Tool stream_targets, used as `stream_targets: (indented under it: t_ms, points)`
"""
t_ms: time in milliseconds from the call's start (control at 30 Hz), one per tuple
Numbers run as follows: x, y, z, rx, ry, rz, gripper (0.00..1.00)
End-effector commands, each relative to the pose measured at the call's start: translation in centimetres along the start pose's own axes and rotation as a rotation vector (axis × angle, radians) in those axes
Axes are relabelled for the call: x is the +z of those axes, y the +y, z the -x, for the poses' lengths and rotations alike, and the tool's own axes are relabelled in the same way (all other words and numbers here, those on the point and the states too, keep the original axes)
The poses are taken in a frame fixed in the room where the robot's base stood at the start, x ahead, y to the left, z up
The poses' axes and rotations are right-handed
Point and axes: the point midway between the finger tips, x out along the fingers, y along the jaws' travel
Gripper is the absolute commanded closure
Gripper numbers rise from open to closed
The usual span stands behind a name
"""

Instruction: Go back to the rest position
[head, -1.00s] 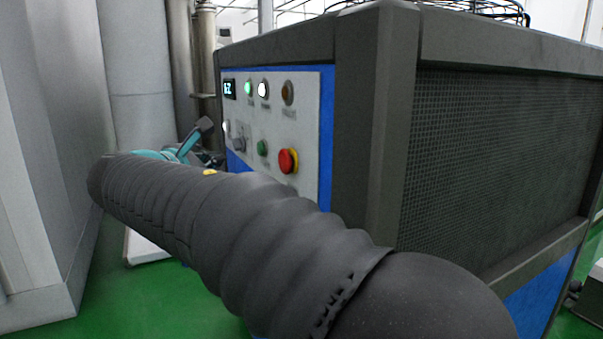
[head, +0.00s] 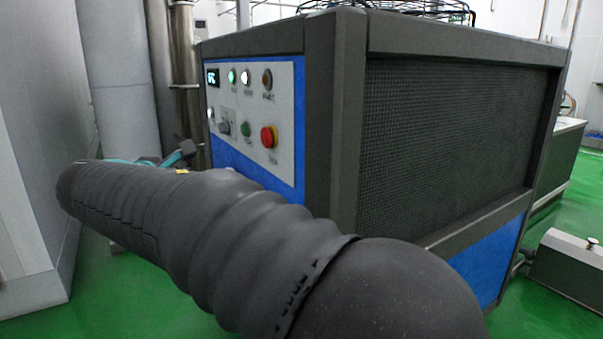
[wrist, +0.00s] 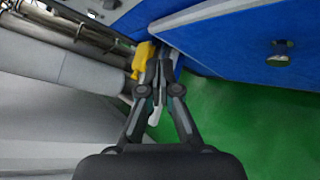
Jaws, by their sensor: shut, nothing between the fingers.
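My gripper (wrist: 159,72) shows in the wrist view, with its fingers together and nothing between them. It points towards a gap between blue panels (wrist: 225,35) and grey pipes. In the head view my arm, in a black ribbed sleeve, runs from the lower right to the left. Its far end is in front of the machine's control panel (head: 284,100), low and to the left. Only a small part of the gripper (head: 180,154) shows there, beyond the sleeve, and its fingers are not clear.
A dark machine cabinet (head: 333,110) with a mesh side stands close beyond my arm. A grey wall-like housing (head: 45,130) is at the left, with steel pipes (head: 184,70) behind. A low grey box (head: 572,268) sits at the right on open green floor (head: 528,318).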

Motion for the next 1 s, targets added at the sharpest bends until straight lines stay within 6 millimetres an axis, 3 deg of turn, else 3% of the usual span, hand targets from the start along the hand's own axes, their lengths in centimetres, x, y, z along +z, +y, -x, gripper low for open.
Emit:
stream_targets:
  t_ms: [200,367,567,700,1000]
  points:
    - [-3.1,-5.3,-0.1,-0.134,0.104,-0.131,1.00]
    - [-3.3,-11.6,0.3,-0.311,0.170,-0.313,1.00]
    - [0.8,-22.5,1.8,-0.632,0.173,-0.699,1.00]
    - [4.1,-29.2,4.0,-0.826,0.122,-0.985,1.00]
    - [9.8,-39.8,9.5,-1.073,-0.029,-1.534,1.00]
